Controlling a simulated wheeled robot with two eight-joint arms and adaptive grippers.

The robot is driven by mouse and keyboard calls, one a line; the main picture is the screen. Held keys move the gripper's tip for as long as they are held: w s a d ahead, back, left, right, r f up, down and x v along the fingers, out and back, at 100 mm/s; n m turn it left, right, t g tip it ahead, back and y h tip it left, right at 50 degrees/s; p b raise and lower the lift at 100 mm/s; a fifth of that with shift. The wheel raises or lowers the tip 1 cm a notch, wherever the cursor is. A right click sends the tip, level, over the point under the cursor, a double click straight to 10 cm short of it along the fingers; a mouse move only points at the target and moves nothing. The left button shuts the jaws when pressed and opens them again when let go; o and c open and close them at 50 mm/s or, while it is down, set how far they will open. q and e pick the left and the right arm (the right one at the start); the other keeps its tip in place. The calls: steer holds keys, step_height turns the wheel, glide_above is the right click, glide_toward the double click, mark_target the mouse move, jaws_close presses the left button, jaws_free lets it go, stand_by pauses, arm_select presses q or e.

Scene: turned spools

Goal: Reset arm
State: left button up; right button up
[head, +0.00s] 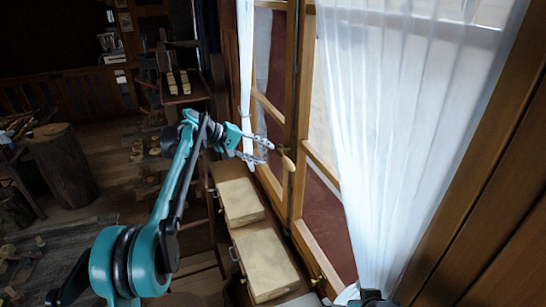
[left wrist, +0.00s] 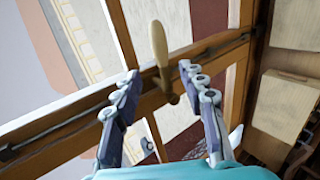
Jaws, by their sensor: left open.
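My left gripper (head: 267,152) reaches in from the left of the head view towards the wooden window frame. Its two fingers are apart with nothing held between them. The wooden window handle (head: 287,160) is just right of the fingertips in the head view. In the left wrist view the handle (left wrist: 158,45) stands upright in line with the gap between the open fingers (left wrist: 159,71), and no contact shows. Whether the tips reach past the handle's base is hard to tell.
The window frame (head: 296,85) and a white curtain (head: 395,120) close off the right side.

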arm_select(q)
steer(key=shift+s+a+r, duration=0.15)
steer(key=shift+a+r, duration=0.15)
steer(key=shift+a, duration=0.15)
steer(key=s+a+f+m+t+y+b, duration=0.1)
steer(key=s+a+f+y+b, duration=0.2)
steer(key=s+f+b, duration=0.6)
steer(key=s+a+f+m+t+y+b, duration=0.1)
steer(key=s+a+f+y+b, duration=0.3)
steer(key=s+f+b, duration=0.6)
steer(key=s+a+f+m+t+y+b, duration=0.1)
steer(key=s+f+b, duration=0.8)
steer(key=s+f, duration=1.3)
steer(key=a+f+m+y, duration=0.1)
steer(key=a+f+y, duration=0.1)
steer(key=a+f, duration=0.1)
steer(key=shift+m, duration=0.3)
steer(key=shift+f, duration=0.1)
